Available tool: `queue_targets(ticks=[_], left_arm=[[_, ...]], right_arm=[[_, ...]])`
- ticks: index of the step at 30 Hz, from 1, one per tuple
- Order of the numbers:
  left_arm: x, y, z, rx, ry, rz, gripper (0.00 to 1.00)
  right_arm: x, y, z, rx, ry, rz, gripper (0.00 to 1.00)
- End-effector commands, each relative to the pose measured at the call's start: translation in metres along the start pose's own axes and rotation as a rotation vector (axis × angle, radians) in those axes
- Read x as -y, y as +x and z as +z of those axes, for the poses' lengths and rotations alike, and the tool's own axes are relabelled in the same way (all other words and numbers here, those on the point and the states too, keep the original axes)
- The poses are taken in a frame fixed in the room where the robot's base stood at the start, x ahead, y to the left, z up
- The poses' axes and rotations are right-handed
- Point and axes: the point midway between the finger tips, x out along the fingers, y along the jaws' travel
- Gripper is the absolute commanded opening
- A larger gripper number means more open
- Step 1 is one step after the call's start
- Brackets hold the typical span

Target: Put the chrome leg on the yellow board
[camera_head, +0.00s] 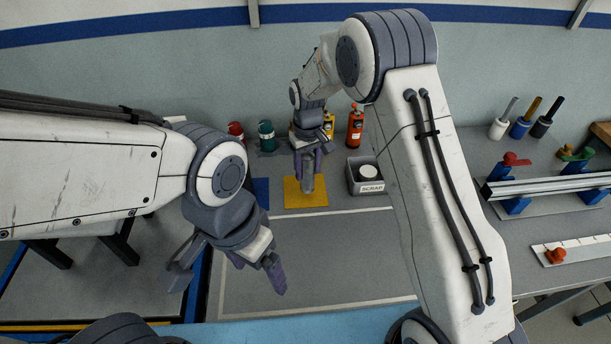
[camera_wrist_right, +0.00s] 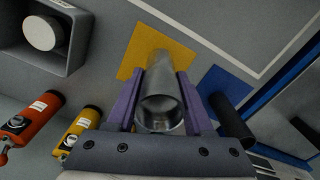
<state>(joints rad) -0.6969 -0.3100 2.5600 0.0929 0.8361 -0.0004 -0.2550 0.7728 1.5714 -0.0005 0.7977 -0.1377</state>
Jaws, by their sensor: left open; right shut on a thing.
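The chrome leg (camera_wrist_right: 161,95) is a shiny metal tube held between the purple fingers of my right gripper (camera_wrist_right: 160,100). In the head view the leg (camera_head: 308,184) is over the yellow board (camera_head: 309,199), with my right gripper (camera_head: 309,158) above it. The board also shows in the right wrist view (camera_wrist_right: 135,58), behind the leg. I cannot tell whether the leg touches the board. My left gripper (camera_head: 228,270) is open and empty at the lower left, apart from the boards.
A blue board (camera_head: 261,190) lies left of the yellow one; a dark cylinder (camera_wrist_right: 233,120) is at it in the wrist view. A grey scrap bin (camera_head: 366,187) stands right. Red, green and orange bottles (camera_head: 355,125) stand behind. The grey table in front (camera_head: 310,255) is clear.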

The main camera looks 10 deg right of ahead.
Motion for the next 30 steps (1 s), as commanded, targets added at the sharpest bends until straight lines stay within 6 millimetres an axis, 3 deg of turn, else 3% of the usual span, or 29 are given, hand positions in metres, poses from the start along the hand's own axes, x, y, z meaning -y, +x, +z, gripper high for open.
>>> queue_targets(ticks=[11,23,24,26,30], left_arm=[[-0.001,-0.012,-0.001,0.0,0.0,0.0,0.87],[-0.001,-0.009,-0.001,0.0,0.0,0.0,0.87],[-0.001,-0.009,-0.001,0.0,0.0,0.0,0.87],[-0.001,-0.009,-0.001,0.0,0.0,0.0,0.87],[-0.001,-0.009,-0.001,0.0,0.0,0.0,0.87]], right_arm=[[0.003,0.04,-0.003,0.002,0.0,0.0,0.0],[0.002,0.046,-0.004,-0.001,0.001,0.0,0.0],[0.002,0.046,-0.003,-0.001,0.001,0.0,0.59],[0.002,0.046,-0.003,-0.001,0.001,0.0,0.82],[0.002,0.046,-0.003,-0.001,0.001,0.0,0.82]])
